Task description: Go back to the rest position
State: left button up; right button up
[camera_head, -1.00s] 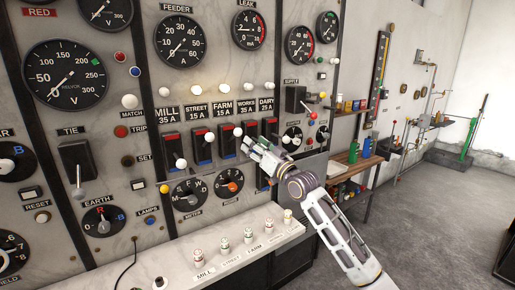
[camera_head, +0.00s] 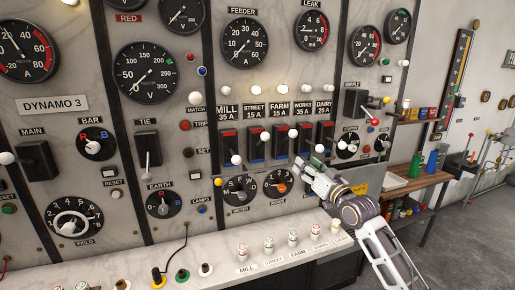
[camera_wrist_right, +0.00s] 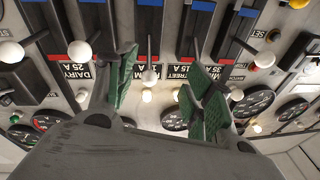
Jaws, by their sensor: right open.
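My right gripper (camera_head: 309,170) is open, in front of the switch panel, just below the works and dairy switches in the head view. In the right wrist view its green-padded fingers (camera_wrist_right: 160,80) stand apart with nothing held between them. White-knobbed switch levers and the upside-down dairy label (camera_wrist_right: 76,73) show beyond them. In the head view the mill switch knob (camera_head: 236,160) sits low, while the street switch knob (camera_head: 265,138) sits higher. The dairy switch (camera_head: 325,133) shows above the gripper. My left gripper is not in view.
A pale ledge (camera_head: 215,262) with several labelled plugs runs below the panel. A wooden shelf (camera_head: 420,181) with bottles stands to the right. Panel knobs and levers stick out near the gripper. The floor (camera_head: 475,240) at the right is clear.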

jog(key=s+a+f+g+h, duration=0.1)
jog(key=s+f+g, duration=0.1)
jog(key=s+f, duration=0.5)
jog(key=s+a+f+g+h, duration=0.1)
jog(key=s+f+g, duration=0.2)
jog(key=f, duration=0.7)
jog(key=s+f+g+h, duration=0.2)
jog(key=s+f, duration=0.4)
jog(key=f, duration=0.3)
jog(key=s+d+f+g+h, duration=0.2)
jog(key=s+f+g, duration=0.3)
jog(key=s, duration=0.7)
jog(key=s+d+f+g+h, duration=0.1)
jog(key=s+d+f+g, duration=0.15)
jog(key=s+f, duration=0.7)
jog(key=s+f+g, duration=0.1)
jog(key=s+f, duration=0.1)
jog(key=f, duration=1.3)
jog(key=s+f, duration=0.3)
jog(key=f, duration=1.1)
jog(key=s+d+f, duration=0.2)
jog(key=s+f, duration=0.8)
jog(key=s, duration=0.1)
jog(key=s+d+f+g, duration=0.1)
jog(key=s+d+f, duration=0.1)
jog(key=s+f, duration=0.9)
jog(key=shift+s+h, duration=0.15)
jog(key=shift+h, duration=0.15)
